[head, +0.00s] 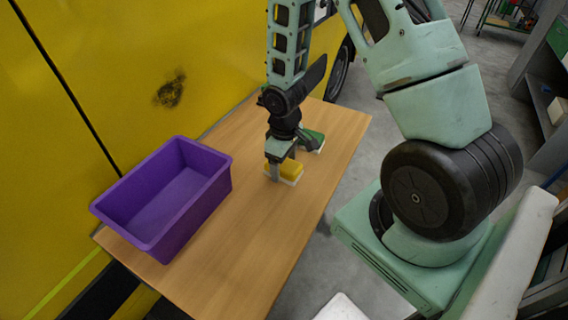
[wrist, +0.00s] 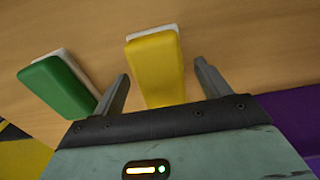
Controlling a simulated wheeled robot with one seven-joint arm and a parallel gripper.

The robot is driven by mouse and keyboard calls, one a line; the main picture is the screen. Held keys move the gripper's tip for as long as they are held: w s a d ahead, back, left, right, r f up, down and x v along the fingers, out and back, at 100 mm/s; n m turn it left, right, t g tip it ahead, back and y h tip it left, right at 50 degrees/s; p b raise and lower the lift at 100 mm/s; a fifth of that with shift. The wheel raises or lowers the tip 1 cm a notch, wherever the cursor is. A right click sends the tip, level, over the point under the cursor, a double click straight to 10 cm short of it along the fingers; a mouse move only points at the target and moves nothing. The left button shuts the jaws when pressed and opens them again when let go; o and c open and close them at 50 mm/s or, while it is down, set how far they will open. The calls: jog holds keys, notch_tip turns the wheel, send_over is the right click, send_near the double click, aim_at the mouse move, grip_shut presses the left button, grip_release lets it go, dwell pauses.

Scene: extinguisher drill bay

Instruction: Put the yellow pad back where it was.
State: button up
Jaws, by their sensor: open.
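The yellow pad (head: 291,169), with a white layer on one side, is on the wooden table near its right edge. In the wrist view the yellow pad (wrist: 156,68) lies between the two fingers of my gripper (wrist: 162,85), with a gap on each side. My gripper (head: 282,172) is open, pointing down at the pad, and partly hides it in the head view. A green pad (head: 312,139), also with a white layer, lies just behind the yellow one; in the wrist view the green pad (wrist: 57,88) is left of my left finger.
A purple bin (head: 219,187), empty as far as I see, stands on the left of the wooden table (head: 252,262). A yellow vehicle side (head: 75,85) borders the table at the back left. The table's front part is clear.

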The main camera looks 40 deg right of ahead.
aim_at(284, 163)
notch_tip(284, 163, up, 11)
jog(key=s+a+r+n, duration=0.1)
jog(key=s+a+r, duration=0.15)
jog(key=a, duration=0.35)
jog(key=s+a+r+n, duration=0.1)
jog(key=s+a+r, duration=0.15)
jog(key=a, duration=0.35)
jog(key=s+a+r+n, duration=0.1)
jog(key=s+a+r, duration=0.5)
jog(key=s+a, duration=0.4)
jog(key=s, duration=0.2)
jog(key=shift+s+a+n+y, duration=0.3)
jog(key=shift+a+n, duration=0.05)
jog(key=shift+n, duration=0.05)
jog(key=shift+r, duration=0.1)
